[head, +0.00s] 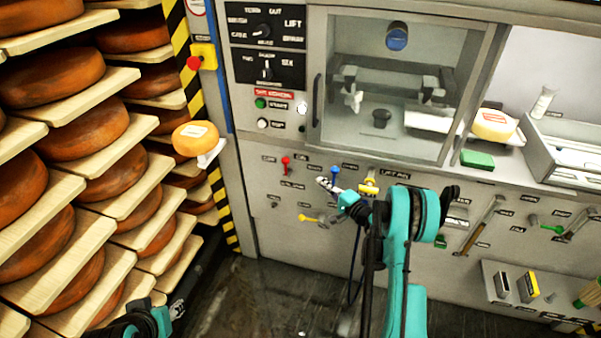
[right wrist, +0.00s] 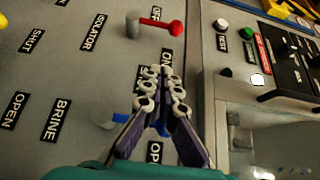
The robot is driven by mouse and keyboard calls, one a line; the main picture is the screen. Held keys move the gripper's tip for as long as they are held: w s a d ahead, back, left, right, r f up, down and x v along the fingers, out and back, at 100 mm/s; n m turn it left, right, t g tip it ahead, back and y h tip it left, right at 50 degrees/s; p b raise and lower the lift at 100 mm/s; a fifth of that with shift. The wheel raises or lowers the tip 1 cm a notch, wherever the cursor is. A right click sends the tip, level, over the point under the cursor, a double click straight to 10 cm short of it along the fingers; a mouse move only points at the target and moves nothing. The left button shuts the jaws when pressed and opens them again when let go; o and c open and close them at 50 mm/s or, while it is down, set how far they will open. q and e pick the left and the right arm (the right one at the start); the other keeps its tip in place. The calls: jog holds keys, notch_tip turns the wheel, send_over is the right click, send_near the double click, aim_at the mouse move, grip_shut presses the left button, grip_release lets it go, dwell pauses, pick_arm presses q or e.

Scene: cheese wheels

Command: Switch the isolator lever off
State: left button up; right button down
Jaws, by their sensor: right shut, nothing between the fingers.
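The isolator lever is the red-handled lever (head: 285,163) on the grey panel below the glass-fronted cabinet. In the right wrist view its red handle (right wrist: 163,26) lies beyond my fingertips, between the OFF and ON labels. The ISOLATOR label (right wrist: 93,32) is to its left. My right gripper (head: 323,184) is shut and empty, to the right of and below the lever in the head view. In the right wrist view the gripper (right wrist: 163,73) points toward the lever, apart from it. My left gripper (head: 177,308) shows only partly at the lower left; its jaws are unclear.
A blue lever (head: 335,170) and yellow levers (head: 312,218) are close to my right gripper. Blue parts show behind its fingers in the wrist view. Shelves of cheese wheels (head: 92,135) fill the left. A red button on a yellow box (head: 195,62) is above.

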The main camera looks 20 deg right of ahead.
jog(key=a+b+x, duration=0.1)
jog(key=x, duration=0.3)
jog(key=b+x, duration=0.2)
jog(key=x, duration=0.2)
jog(key=s+a+b+x, duration=0.1)
jog(key=x, duration=0.3)
jog(key=shift+w+a, duration=0.25)
jog(key=shift+a, duration=0.2)
jog(key=shift+r, duration=0.15)
jog(key=shift+a+r+n+g+p, duration=0.1)
jog(key=shift+a+n+g+p, duration=0.05)
jog(key=shift+n+g+p, duration=0.2)
